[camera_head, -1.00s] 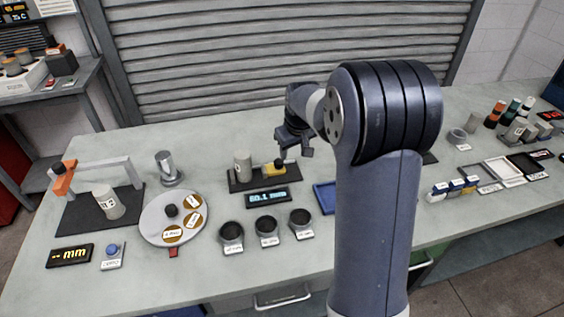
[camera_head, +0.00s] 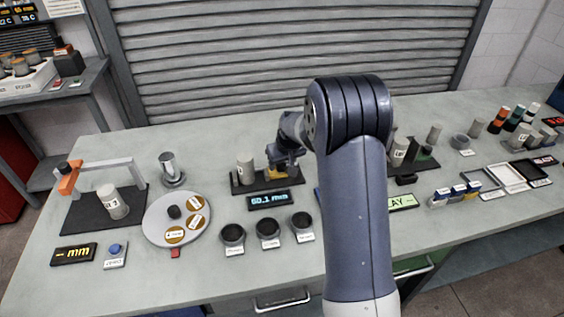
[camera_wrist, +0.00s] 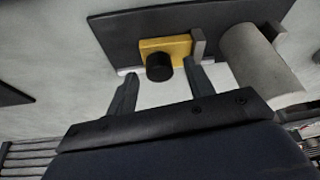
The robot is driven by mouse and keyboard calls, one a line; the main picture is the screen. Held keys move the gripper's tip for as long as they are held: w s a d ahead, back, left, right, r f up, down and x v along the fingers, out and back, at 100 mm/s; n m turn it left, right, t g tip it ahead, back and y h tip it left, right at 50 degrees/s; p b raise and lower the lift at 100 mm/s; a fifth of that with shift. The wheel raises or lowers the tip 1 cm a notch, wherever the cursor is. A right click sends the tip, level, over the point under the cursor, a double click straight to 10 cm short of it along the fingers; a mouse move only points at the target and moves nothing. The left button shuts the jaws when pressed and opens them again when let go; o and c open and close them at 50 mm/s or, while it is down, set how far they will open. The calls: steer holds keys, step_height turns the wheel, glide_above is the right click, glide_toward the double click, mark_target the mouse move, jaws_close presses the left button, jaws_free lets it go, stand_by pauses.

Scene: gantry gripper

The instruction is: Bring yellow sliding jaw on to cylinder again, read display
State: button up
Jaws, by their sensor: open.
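The yellow sliding jaw (camera_head: 277,173) sits on a dark base plate (camera_head: 240,187) at the middle of the bench. In the wrist view the jaw (camera_wrist: 176,46) carries a black knob (camera_wrist: 159,68), and a grey block joins its side facing the cylinder. The grey cylinder (camera_head: 245,171) stands on the same plate, left of the jaw; it also shows in the wrist view (camera_wrist: 256,58). The display (camera_head: 269,200) in front reads 60.1 mm. My gripper (camera_head: 283,155) is open over the jaw, its fingers (camera_wrist: 160,72) either side of the knob.
Several dark round cups (camera_head: 268,228) stand in front of the display. A round turntable (camera_head: 177,222) and a gantry frame (camera_head: 105,168) with a labelled cylinder are to the left. My arm hides part of the bench to the right.

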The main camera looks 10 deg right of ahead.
steer(key=shift+f, duration=0.2)
jaws_close()
stand_by(0.5)
steer(key=shift+a, duration=0.15)
